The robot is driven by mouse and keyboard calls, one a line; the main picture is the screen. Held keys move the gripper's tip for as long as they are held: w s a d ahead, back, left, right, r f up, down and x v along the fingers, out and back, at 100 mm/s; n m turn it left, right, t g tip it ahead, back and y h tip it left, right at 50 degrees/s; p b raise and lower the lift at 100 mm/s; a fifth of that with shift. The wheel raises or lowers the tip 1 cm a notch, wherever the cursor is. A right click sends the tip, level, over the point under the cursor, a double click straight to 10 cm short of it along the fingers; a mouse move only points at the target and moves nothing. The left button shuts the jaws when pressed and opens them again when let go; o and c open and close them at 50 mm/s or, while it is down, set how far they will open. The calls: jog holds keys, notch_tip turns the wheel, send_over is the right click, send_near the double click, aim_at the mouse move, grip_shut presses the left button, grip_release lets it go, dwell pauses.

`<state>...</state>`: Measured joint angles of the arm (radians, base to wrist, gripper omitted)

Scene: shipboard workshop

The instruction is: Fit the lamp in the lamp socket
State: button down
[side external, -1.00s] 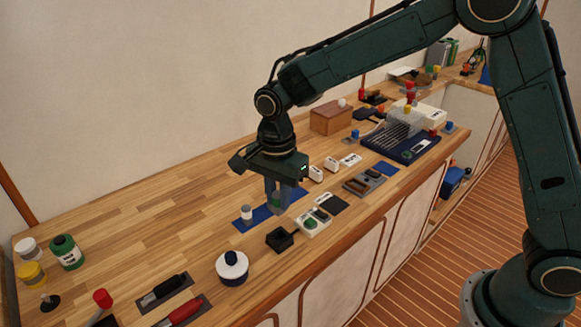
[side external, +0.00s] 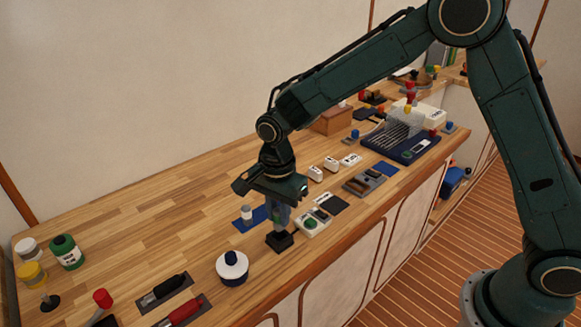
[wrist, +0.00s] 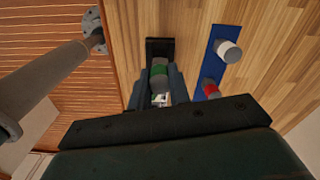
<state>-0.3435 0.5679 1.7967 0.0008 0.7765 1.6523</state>
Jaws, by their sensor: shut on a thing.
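My gripper (side external: 280,214) points down over the front part of the bench, its fingers shut on a lamp with a green band. The lamp (wrist: 159,70) shows between the fingers in the wrist view; in the side view it is mostly hidden by them. The lamp socket, a small black block (side external: 280,242), stands right under the fingertips. It also shows past the lamp in the wrist view (wrist: 158,45). The lamp's lower end is in line with the socket or very close to it; I cannot tell whether it is inside.
A blue mat (side external: 254,218) beside the socket bears a white-topped lamp (wrist: 228,52) and a red one (wrist: 210,88). A white box with a green button (side external: 311,224) stands close on the right. A white round pot (side external: 232,267) stands at left front. The bench's left middle is clear.

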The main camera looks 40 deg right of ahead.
aim_at(279, 225)
jog(key=shift+f, duration=0.5)
jog(key=shift+f, duration=1.45)
dwell(1.6)
jog(key=c, duration=1.2)
grip_release()
jog(key=shift+c, duration=0.2)
notch_tip(279, 225, up, 14)
jog(key=shift+f, duration=0.15)
